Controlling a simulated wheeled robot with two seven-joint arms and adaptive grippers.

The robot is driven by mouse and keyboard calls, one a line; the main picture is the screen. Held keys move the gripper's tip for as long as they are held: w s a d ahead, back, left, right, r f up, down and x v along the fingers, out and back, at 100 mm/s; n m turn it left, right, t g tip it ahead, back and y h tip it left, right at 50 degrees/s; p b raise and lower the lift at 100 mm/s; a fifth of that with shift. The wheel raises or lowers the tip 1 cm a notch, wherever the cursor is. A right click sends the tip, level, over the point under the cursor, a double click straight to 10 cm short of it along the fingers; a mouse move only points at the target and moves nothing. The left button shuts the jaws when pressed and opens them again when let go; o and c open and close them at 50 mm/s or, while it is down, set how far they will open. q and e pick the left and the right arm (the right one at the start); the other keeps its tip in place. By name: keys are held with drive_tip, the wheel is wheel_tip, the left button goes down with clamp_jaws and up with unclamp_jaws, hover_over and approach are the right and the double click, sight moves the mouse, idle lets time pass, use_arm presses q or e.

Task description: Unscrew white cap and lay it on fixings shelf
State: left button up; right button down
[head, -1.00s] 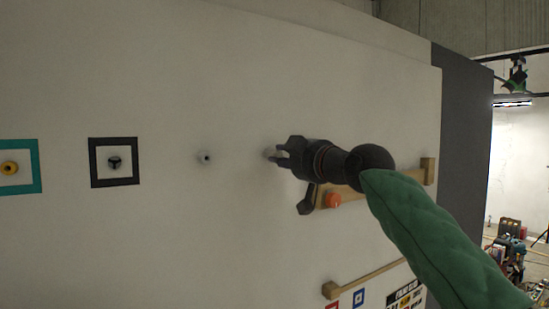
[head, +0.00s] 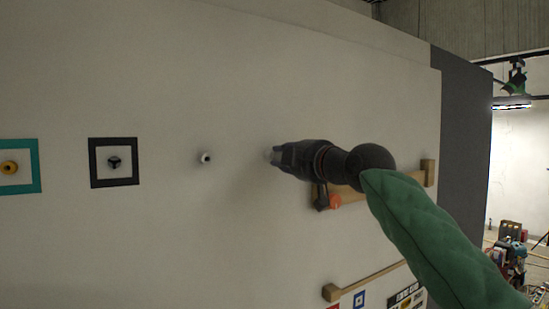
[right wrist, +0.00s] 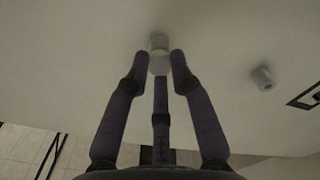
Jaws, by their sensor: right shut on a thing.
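My right gripper (head: 278,155) reaches the pale wall from the right in the head view. Its fingers are closed around a small white cap (head: 268,153), which is mostly hidden by them there. In the right wrist view, the white cap (right wrist: 159,66) lies between the fingertips, in line with a grey-white stub (right wrist: 160,42) at the wall. I cannot tell whether the cap and stub are apart. A wooden shelf (head: 380,186) is fixed to the wall below and right of the gripper, partly behind it. My left gripper is out of view.
An orange piece (head: 335,201) is at the shelf's left end. Another white fitting (head: 205,157) sticks out left of the gripper. Further left are a black frame (head: 114,183) and a teal frame (head: 38,165) with fittings inside. A lower wooden rail (head: 365,281) runs below.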

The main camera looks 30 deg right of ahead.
drive_tip(key=shift+w+f, duration=0.1)
drive_tip(key=shift+f, duration=0.1)
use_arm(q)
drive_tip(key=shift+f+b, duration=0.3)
use_arm(e)
drive_tip(key=n, duration=0.4)
drive_tip(key=shift+n, duration=0.4)
drive_tip(key=shift+n, duration=0.3)
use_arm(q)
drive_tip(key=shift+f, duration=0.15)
use_arm(e)
drive_tip(key=n, duration=0.5)
drive_tip(key=c, duration=1.3)
unclamp_jaws()
